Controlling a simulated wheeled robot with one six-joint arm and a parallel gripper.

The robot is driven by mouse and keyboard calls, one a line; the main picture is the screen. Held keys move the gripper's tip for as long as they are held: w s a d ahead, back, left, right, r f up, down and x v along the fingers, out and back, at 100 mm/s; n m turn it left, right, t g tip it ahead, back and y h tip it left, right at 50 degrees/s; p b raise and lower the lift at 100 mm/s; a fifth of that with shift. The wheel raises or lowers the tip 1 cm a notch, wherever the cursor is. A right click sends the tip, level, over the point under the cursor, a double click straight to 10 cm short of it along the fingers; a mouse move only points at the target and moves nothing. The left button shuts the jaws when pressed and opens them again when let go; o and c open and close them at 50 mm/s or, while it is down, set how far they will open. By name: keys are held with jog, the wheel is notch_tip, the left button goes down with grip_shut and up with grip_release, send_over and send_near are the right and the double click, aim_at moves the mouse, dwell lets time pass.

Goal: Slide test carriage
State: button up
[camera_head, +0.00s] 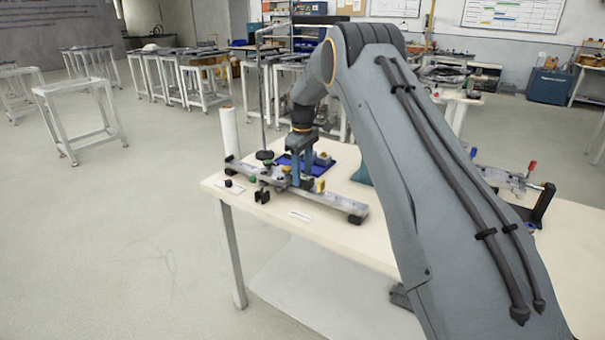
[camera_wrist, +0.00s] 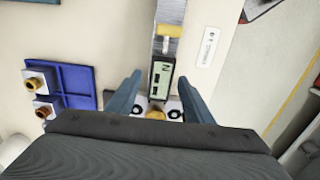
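A straight metal rail (camera_head: 343,203) lies along the white table, with dark end blocks. It also shows in the wrist view (camera_wrist: 170,12), running up the picture. A carriage with a small display marked "N" (camera_wrist: 161,78) and a brass knob sits on the rail. My gripper (camera_head: 301,172) is down over the rail. In the wrist view its two blue fingers (camera_wrist: 160,82) stand apart on either side of the display part, with gaps visible. My dark gripper body hides the near part of the carriage. Finger contact lower down cannot be seen.
A blue tray (camera_wrist: 76,83) with brass-ended fittings (camera_wrist: 40,80) lies beside the rail. A white roll (camera_head: 229,131) and a thin upright rod (camera_head: 262,95) stand behind the rail. Another fixture with red and blue handles (camera_head: 515,178) is at right.

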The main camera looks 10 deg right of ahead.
jog(key=shift+r+b, duration=1)
jog(key=shift+r, duration=2.9)
jog(key=s+f+m, duration=0.3)
jog(key=s+m, duration=0.1)
jog(key=s, duration=1.8)
jog(key=s+f+m, duration=0.3)
jog(key=s+m, duration=0.2)
jog(key=s, duration=1.7)
jog(key=shift+d+f, duration=0.2)
jog(key=shift+d, duration=0.1)
